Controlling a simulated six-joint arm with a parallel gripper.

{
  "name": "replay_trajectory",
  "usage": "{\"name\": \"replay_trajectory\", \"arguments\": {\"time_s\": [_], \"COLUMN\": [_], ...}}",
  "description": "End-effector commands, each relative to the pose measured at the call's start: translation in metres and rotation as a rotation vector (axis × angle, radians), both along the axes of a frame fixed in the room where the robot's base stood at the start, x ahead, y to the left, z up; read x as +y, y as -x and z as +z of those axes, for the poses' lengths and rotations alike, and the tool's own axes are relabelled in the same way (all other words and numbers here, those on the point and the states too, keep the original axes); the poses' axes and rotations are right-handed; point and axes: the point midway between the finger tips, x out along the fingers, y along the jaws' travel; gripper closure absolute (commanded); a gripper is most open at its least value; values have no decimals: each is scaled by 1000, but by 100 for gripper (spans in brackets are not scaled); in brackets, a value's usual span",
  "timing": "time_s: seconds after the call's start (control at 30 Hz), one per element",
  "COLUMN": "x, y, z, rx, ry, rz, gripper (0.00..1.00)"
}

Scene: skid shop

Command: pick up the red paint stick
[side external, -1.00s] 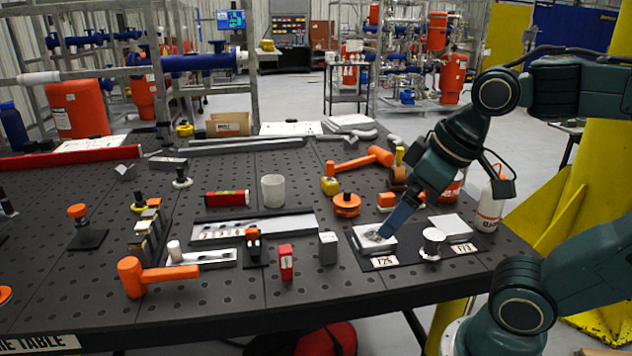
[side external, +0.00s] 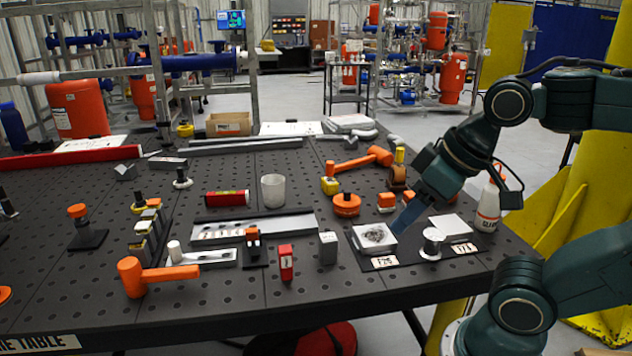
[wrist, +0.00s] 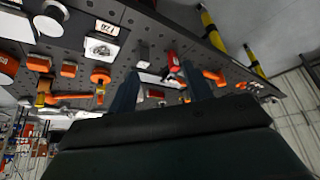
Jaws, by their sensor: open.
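A small red upright block with a pale label (side external: 286,262) stands near the front middle of the table. It also shows in the wrist view (wrist: 173,61), just beyond the right finger. I cannot tell for certain which of these is the red paint stick. My gripper (side external: 401,226) is open and empty, above the right part of the table, well right of both red things. Its two spread fingers show in the wrist view (wrist: 160,70).
A white block with a grey patch (side external: 374,237) and a silver spool (side external: 432,243) sit close below my gripper. An orange mallet (side external: 155,276) lies at the front left. A grey metal block (side external: 328,248) stands right of the small red block. A white bottle (side external: 490,205) stands at the right.

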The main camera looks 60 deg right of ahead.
Motion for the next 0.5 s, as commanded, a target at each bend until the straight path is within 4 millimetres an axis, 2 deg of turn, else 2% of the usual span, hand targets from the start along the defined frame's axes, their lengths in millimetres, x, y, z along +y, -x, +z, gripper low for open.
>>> {"name": "replay_trajectory", "arguments": {"time_s": [0.27,0.5], "x": [2,5], "y": [-14,-50], "z": [1,0], "rx": [21,61], "ry": [18,51], "rz": [57,199], "gripper": [50,50]}}
